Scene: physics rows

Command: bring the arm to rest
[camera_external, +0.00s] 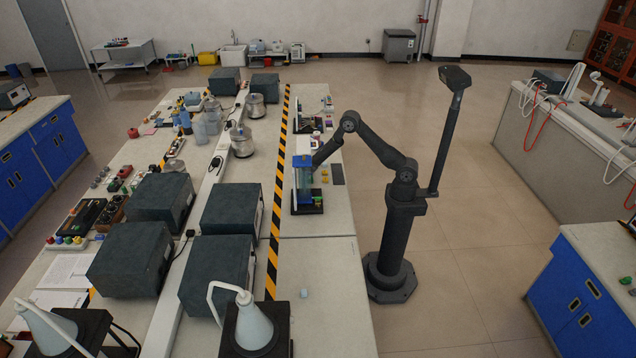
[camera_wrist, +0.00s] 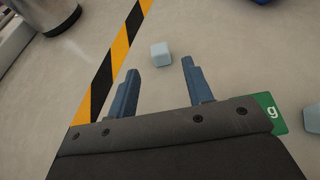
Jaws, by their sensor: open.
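My gripper (camera_wrist: 160,66) is open, with its two blue fingers spread apart and nothing held between them. A small pale blue cube (camera_wrist: 160,54) lies on the bench surface just past the fingertips in the wrist view, apart from both fingers. In the external view my arm (camera_external: 373,143) is bent at the elbow and reaches left over the bench. Its end is low beside a blue-topped upright apparatus (camera_external: 303,161). The fingers are too small to make out there, and I cannot tell whether the arm touches the apparatus.
Another pale piece (camera_wrist: 312,118) shows at the wrist view's right edge. Black-and-yellow tape (camera_wrist: 113,62) crosses the bench, with a metal vessel (camera_wrist: 47,14) beyond. Several dark boxes (camera_external: 231,208) crowd the bench's left side. The bench's near right part (camera_external: 325,265) is mostly clear.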

